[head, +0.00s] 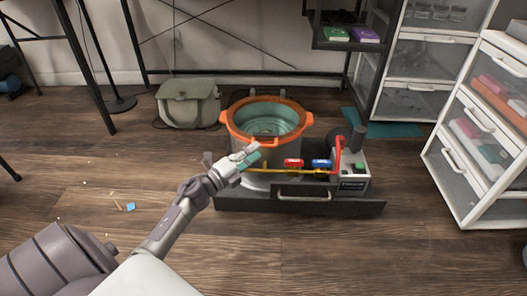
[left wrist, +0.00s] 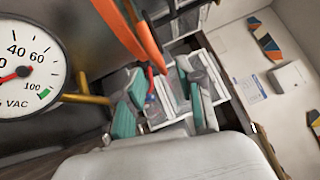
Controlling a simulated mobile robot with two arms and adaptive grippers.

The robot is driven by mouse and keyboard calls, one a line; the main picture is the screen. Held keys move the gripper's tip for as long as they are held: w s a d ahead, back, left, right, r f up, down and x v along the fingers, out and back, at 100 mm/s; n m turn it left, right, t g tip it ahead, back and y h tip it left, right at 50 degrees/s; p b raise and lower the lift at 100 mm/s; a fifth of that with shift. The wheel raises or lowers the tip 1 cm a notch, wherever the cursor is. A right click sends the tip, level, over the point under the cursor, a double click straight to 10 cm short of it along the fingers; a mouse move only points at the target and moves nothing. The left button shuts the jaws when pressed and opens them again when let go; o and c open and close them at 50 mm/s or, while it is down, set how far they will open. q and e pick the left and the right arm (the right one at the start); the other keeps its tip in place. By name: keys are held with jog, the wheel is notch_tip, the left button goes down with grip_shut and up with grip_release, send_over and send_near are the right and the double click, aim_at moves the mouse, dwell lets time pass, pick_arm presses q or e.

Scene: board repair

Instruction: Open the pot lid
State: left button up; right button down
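The pot (head: 236,152) is a grey metal vessel standing on a dark base on the floor in the head view. An orange ring with side lugs (head: 234,133) sits around its top. A teal, glassy round area shows inside the ring; I cannot tell whether it is a clear lid or the inside. My left gripper (head: 246,158) is in front of the pot, just below the ring's front edge. In the left wrist view its teal-padded fingers (left wrist: 160,102) are apart with nothing between them. An orange part (left wrist: 130,32) passes above them there. My right gripper is not in view.
A gauge (left wrist: 16,72) shows close by in the left wrist view. Red and blue valves (head: 293,163) and a pump (head: 352,170) stand right of the pot. A bag (head: 188,104) lies behind left; a drawer unit (head: 466,165) stands right. The left floor is mostly clear.

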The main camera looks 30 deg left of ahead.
aim_at(263, 146)
pick_arm(q)
jog(key=shift+b+x, duration=0.6)
jog(key=shift+x, duration=1.55)
jog(key=shift+c, duration=0.3)
grip_shut()
